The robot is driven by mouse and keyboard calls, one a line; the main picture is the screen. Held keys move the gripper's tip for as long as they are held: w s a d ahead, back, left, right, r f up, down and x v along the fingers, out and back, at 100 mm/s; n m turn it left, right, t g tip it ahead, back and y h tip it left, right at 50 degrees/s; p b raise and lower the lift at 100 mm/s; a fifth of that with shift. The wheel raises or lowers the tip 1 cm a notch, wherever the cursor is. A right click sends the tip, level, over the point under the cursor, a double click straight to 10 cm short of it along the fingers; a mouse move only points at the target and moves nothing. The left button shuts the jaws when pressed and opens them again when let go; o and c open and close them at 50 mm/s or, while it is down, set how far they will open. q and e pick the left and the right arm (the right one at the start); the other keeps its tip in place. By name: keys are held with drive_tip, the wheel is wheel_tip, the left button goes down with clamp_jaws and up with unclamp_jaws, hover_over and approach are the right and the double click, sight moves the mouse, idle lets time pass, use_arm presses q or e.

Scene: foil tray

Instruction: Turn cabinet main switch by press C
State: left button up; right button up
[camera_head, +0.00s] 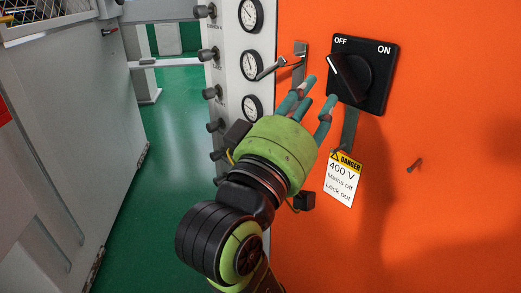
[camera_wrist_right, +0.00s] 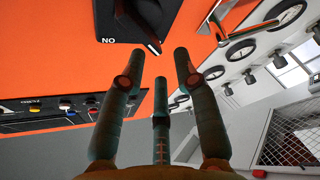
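The main switch is a black square plate (camera_head: 385,88) marked OFF and ON on the orange cabinet. Its black rotary knob (camera_head: 352,76) has a white pointer line angled up-left toward OFF. The knob also shows at the top of the right wrist view (camera_wrist_right: 138,22). My right gripper (camera_head: 312,94) has its three fingers spread and empty, just left of and below the knob. In the right wrist view the fingertips (camera_wrist_right: 158,64) are apart, below the knob. I cannot tell if a finger touches it. My left gripper is not in view.
A metal handle (camera_head: 298,66) sticks out left of the switch. Gauges (camera_head: 250,64) and knobs line the grey panel. Green floor (camera_head: 165,150) lies free at left.

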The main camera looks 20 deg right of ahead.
sight(344, 82)
drive_tip(key=shift+m+g+h, duration=0.4)
drive_tip(key=shift+m+g, duration=0.1)
drive_tip(key=shift+m, duration=0.2)
drive_tip(key=d, duration=0.2)
drive_tip(key=w+d+r, duration=0.1)
drive_tip(key=d, duration=0.1)
drive_tip(key=w+d+r, duration=0.1)
drive_tip(key=d, duration=0.1)
drive_tip(key=shift+d, duration=0.35)
clamp_jaws()
